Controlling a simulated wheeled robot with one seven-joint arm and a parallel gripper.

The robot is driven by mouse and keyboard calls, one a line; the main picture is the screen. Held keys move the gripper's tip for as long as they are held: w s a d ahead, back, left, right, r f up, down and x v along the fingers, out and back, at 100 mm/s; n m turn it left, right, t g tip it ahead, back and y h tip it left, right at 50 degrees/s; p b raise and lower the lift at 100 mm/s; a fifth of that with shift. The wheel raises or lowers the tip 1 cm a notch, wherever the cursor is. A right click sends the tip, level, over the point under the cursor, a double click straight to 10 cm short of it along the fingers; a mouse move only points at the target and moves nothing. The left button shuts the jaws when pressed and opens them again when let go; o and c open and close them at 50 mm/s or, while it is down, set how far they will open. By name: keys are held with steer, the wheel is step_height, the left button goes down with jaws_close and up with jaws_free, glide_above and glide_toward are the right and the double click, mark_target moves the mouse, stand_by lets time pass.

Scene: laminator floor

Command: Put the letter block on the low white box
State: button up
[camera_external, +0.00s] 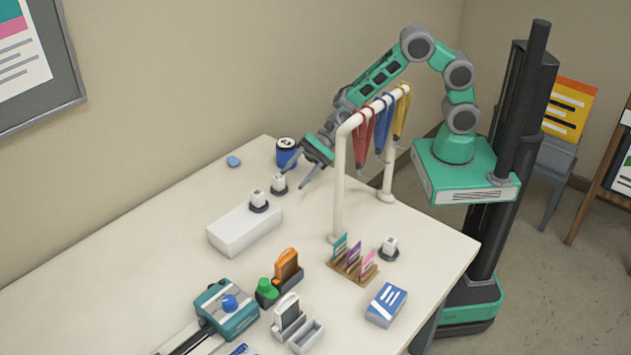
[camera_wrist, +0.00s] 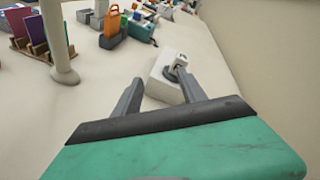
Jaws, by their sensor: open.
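The low white box (camera_external: 240,234) lies on the table. A small white block with a dark mark on a dark round base (camera_external: 258,200) appears to sit on its far right end. A similar block (camera_external: 279,184) stands on the table just past that end, and a third (camera_external: 389,247) stands by the card rack. Their marks are too small to read. My gripper (camera_external: 300,172) is open and empty, just right of the second block. In the wrist view the box (camera_wrist: 160,84) and one white block (camera_wrist: 179,61) show beyond my fingers (camera_wrist: 158,80); the right finger partly covers them.
A white rail with hanging lanyards (camera_external: 384,124) stands close to the right of my gripper. A blue can (camera_external: 286,153) is just behind it. A card rack (camera_external: 352,265), a blue-and-white box (camera_external: 386,305) and a teal laminator (camera_external: 228,308) stand nearer. The table's left side is clear.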

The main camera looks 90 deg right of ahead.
steer(key=s+d+r+n+g+h, duration=0.1)
steer(key=s+d+n+g+h, duration=0.2)
steer(key=s+d+n, duration=0.6)
steer(key=s+d+r+n+g+h, duration=0.2)
steer(key=s+d+n+h, duration=0.6)
steer(key=s, duration=1)
steer(key=shift+d+n+g+h, duration=0.3)
steer(key=shift+d+n+g, duration=0.2)
steer(key=shift+d+n, duration=0.6)
